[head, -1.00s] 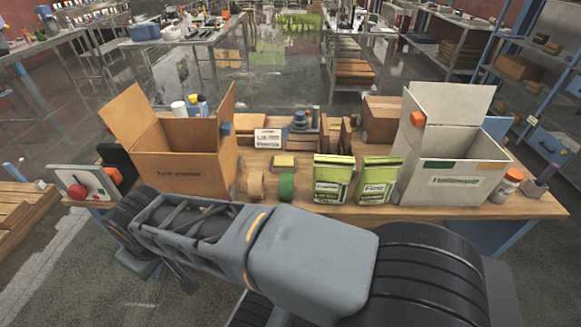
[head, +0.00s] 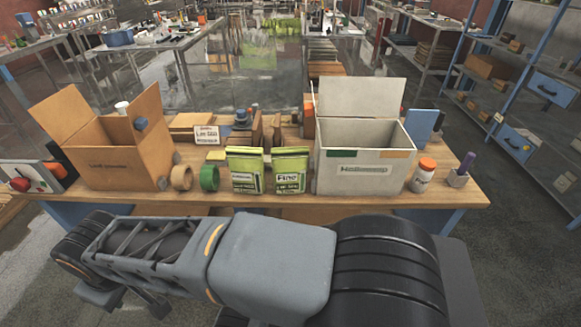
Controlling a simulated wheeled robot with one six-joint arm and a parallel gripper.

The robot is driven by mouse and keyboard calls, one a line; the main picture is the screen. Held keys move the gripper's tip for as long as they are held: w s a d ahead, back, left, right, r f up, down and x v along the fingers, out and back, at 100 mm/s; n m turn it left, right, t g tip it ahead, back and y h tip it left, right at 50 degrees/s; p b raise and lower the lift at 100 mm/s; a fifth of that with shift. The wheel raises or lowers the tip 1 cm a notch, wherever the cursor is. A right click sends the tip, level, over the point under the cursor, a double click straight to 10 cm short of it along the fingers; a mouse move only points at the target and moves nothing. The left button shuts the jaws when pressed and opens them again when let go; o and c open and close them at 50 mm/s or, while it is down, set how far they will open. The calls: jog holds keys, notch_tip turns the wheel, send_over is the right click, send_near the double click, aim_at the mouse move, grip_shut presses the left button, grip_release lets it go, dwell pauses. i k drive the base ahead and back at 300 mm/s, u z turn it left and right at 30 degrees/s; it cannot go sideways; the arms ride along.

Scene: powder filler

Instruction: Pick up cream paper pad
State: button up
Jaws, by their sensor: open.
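I cannot pick out a cream paper pad with certainty. A small pale yellow block (head: 216,155) lies on the workbench (head: 330,205), behind the green tape roll; it is too small to tell whether it is the pad. My arm crosses the foreground in front of the bench. My gripper does not show in the head view, so its place relative to the bench cannot be seen.
An open brown box (head: 125,165) stands at the bench's left and an open white box (head: 365,170) at its right. Two green pouches (head: 246,172), tan (head: 181,178) and green tape rolls (head: 209,178), and an orange-capped jar (head: 423,175) line the front. Shelves (head: 530,110) stand at right.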

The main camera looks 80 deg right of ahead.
aim_at(268, 163)
jog(key=u, duration=0.15)
jog(key=k, duration=0.15)
jog(key=z, duration=1.4)
jog(key=i, duration=0.95)
jog(key=u, duration=0.05)
